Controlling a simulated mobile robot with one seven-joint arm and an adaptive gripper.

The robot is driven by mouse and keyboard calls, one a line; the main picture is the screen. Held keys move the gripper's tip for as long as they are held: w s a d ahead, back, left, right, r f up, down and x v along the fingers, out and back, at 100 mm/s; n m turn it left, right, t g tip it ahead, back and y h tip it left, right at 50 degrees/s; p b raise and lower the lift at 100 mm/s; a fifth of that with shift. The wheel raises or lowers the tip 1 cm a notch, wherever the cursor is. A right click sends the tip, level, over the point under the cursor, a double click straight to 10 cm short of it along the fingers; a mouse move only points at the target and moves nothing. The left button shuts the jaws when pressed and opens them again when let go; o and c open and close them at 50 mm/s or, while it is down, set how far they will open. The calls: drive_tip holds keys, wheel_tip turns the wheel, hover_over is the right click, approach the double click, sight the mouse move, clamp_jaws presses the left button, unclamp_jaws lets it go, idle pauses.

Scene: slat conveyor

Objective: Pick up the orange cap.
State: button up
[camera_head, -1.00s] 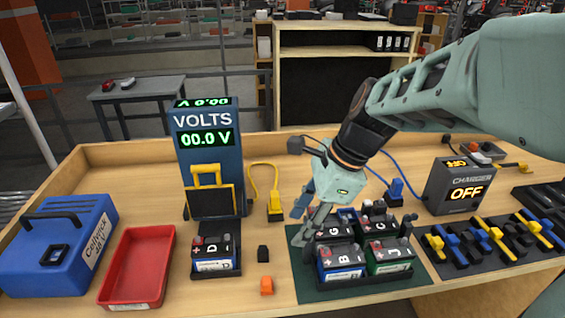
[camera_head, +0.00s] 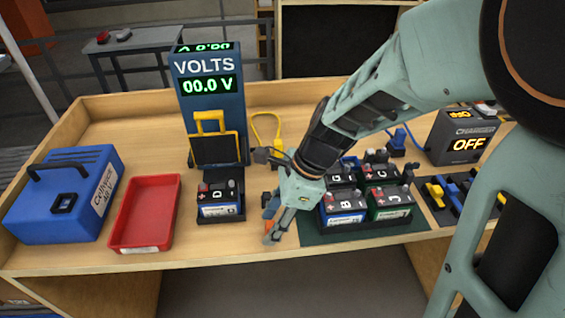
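The orange cap (camera_head: 268,227) sits near the front edge of the bench, mostly hidden by my gripper; only a small orange patch shows. My gripper (camera_head: 269,226) points down at the cap, with one finger behind it and one in front. The fingers look apart, with the orange patch between them. I cannot tell whether either finger touches the cap.
A battery in a black holder (camera_head: 220,208) stands just left of my gripper. Several batteries stand on a green mat (camera_head: 312,236) to the right. A red tray (camera_head: 176,192), a blue case (camera_head: 60,215) and a volt meter (camera_head: 209,105) are farther left.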

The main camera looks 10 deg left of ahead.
drive_tip(key=shift+a+f, duration=0.15)
drive_tip(key=shift+f, duration=0.2)
drive_tip(key=shift+c, duration=0.4)
drive_tip(key=c, duration=0.7)
drive_tip(key=shift+c, duration=0.2)
drive_tip(key=shift+r, duration=0.2)
